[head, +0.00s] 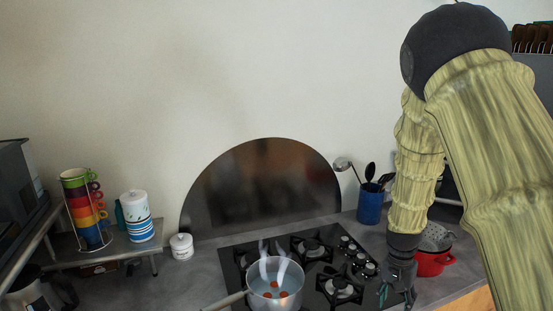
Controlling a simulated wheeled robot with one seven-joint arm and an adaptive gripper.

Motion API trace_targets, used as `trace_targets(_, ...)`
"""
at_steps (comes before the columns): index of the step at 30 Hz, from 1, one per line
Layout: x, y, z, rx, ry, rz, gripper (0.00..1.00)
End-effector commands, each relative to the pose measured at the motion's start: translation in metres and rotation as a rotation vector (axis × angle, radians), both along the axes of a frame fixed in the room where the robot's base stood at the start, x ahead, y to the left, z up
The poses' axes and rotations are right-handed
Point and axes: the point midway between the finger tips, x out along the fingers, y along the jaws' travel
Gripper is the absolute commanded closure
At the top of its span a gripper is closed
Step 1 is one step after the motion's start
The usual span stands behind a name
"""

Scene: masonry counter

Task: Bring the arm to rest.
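My arm comes down from the upper right of the head view. My gripper (396,297) hangs at its lower end, pointing down, over the right edge of the stove. Its small dark fingers look spread apart with nothing seen between them. The gripper's lowest part is close to the picture's bottom edge.
A steaming pot (275,288) with red-orange pieces stands on the black gas hob (318,272), left of my gripper. A blue utensil holder (370,207) is farther back. Stacked mugs (86,208) and canisters stand left.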

Motion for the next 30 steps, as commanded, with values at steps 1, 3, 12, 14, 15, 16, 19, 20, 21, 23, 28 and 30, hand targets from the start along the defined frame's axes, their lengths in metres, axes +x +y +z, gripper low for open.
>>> trace_targets(1,-0.007,0.001,-0.016,-0.003,0.005,0.012,0.47)
trace_targets(3,-0.016,0.001,-0.035,-0.008,0.009,0.032,0.47)
trace_targets(12,-0.087,0.013,-0.158,-0.027,0.028,0.185,0.47)
trace_targets(14,-0.108,0.018,-0.186,-0.028,0.031,0.228,0.47)
trace_targets(15,-0.122,0.021,-0.204,-0.027,0.032,0.257,0.47)
trace_targets(16,-0.133,0.024,-0.216,-0.026,0.032,0.277,0.47)
trace_targets(19,-0.173,0.034,-0.256,-0.017,0.032,0.35,0.47)
trace_targets(20,-0.185,0.037,-0.267,-0.014,0.032,0.372,0.47)
trace_targets(21,-0.202,0.042,-0.281,-0.007,0.032,0.399,0.47)
trace_targets(23,-0.226,0.049,-0.299,0.003,0.029,0.442,0.47)
trace_targets(28,-0.294,0.072,-0.34,0.041,0.014,0.549,0.47)
trace_targets(30,-0.318,0.081,-0.351,0.058,0.006,0.585,0.47)
